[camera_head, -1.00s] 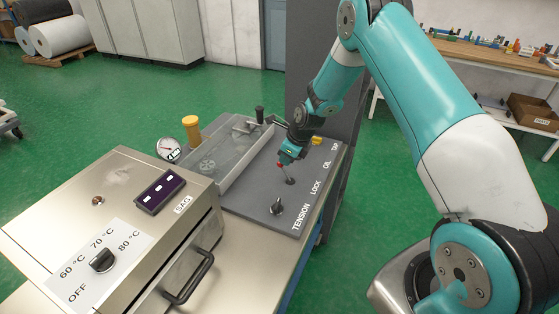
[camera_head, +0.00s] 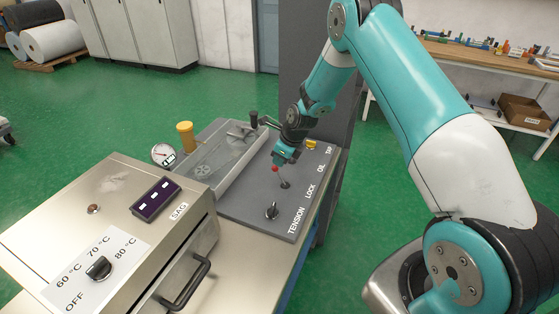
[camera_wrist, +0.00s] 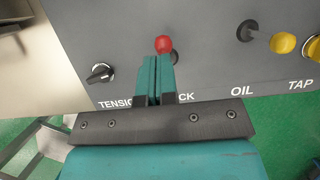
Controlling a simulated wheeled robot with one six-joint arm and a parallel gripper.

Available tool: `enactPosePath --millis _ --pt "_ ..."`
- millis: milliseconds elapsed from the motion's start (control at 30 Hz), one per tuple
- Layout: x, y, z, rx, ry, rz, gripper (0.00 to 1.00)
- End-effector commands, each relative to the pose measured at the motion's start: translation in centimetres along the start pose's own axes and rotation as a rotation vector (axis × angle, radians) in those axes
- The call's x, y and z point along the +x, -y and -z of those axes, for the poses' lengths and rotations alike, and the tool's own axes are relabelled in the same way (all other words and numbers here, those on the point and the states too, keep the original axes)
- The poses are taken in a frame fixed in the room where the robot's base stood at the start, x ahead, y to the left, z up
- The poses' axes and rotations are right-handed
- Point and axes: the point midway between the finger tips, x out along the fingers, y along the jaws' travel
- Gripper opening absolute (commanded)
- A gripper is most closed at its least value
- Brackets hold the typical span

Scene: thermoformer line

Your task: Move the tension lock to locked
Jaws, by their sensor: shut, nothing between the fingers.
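The tension lock is a thin lever with a red ball tip (camera_head: 275,169), standing on the dark grey panel (camera_head: 250,205) at the LOCK label. It leans up and to the left from its pivot (camera_head: 285,184) in the head view. In the wrist view the red ball (camera_wrist: 163,44) shows just beyond my fingertips, with the dark pivot (camera_wrist: 194,58) to its right. My gripper (camera_head: 281,160) is shut and empty, right beside the ball. The fingers (camera_wrist: 157,62) hide part of the lever; I cannot tell whether they touch it.
The black TENSION knob (camera_head: 271,211) is left of the lever in the wrist view. The OIL control (camera_wrist: 247,32) and yellow TAP parts (camera_wrist: 283,43) are to its right.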

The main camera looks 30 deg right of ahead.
Motion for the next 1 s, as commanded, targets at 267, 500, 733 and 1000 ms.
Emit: enactPosePath --millis 267,500,733,1000 --pt "-1.4 0.1 0.4 0.002 0.000 0.000 0.00" --pt "-5.2 0.7 1.8 0.002 0.004 0.006 0.00" --pt "-9.9 0.1 0.7 -0.010 0.003 0.000 0.00" --pt "-12.7 0.1 0.4 -0.008 0.001 -0.002 0.00"
